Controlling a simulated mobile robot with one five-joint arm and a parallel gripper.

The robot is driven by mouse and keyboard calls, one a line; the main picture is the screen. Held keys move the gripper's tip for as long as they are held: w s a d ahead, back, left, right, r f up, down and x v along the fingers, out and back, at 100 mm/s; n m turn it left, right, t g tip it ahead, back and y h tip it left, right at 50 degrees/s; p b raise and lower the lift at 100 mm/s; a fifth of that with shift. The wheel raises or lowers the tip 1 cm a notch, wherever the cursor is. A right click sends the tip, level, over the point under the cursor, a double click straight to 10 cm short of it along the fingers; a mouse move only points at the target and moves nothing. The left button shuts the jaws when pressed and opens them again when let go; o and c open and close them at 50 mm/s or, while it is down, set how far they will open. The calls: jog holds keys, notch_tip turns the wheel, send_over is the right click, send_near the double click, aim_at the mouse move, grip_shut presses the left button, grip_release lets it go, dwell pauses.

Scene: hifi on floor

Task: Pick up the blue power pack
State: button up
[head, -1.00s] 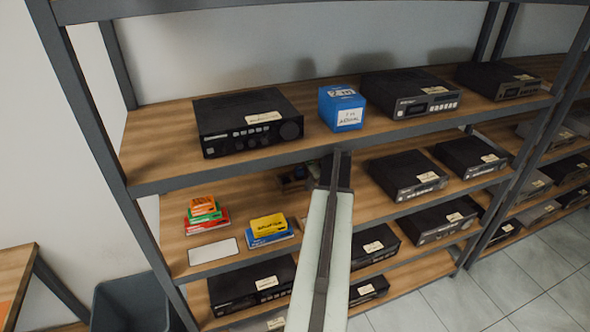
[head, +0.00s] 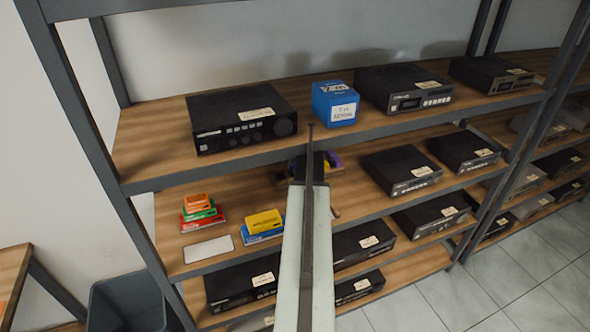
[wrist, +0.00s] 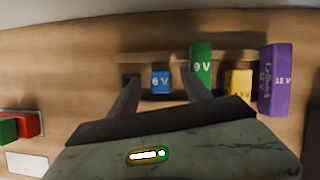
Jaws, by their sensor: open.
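The blue power pack (wrist: 160,82), marked 6 V, stands on a wooden shelf in the wrist view. It appears between the two fingers of my gripper (wrist: 158,80), which is open and empty. I cannot tell how far the pack is beyond the fingertips. A taller green pack (wrist: 201,64) stands just to its right, close to the right finger. A yellow pack (wrist: 238,83) and a tall purple pack (wrist: 275,80), marked 12 V, stand further right. In the head view my arm covers most of this group, and the purple pack (head: 334,161) shows beside it.
A blue box (head: 335,104) and black hi-fi units (head: 240,117) stand on the shelf above. Stacked coloured boxes (head: 199,208) and a white card (head: 208,249) lie left on the middle shelf. The upper shelf's front edge (head: 200,174) runs across behind my arm.

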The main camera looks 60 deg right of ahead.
jog(key=x, duration=0.1)
jog(key=b+x, duration=0.1)
jog(key=shift+s+f, duration=0.1)
jog(key=shift+f, duration=0.35)
jog(key=shift+s+a+r, duration=0.1)
jog(key=shift+a+r, duration=0.1)
jog(key=shift+r, duration=0.05)
jog(key=shift+f, duration=0.15)
grip_shut()
jog(key=shift+d+r, duration=0.1)
jog(key=shift+r, duration=0.2)
jog(key=w+a, duration=0.2)
jog(key=a, duration=0.3)
jog(key=w+a, duration=0.2)
jog(key=a, duration=0.4)
jog(key=w+a+r+p, duration=0.1)
jog(key=w+a, duration=0.1)
jog(key=a, duration=0.3)
jog(key=shift+w+a, duration=0.25)
jog(key=shift+a, duration=0.15)
notch_tip(320, 180, up, 3)
jog(key=p, duration=0.3)
jog(key=shift+d, duration=0.1)
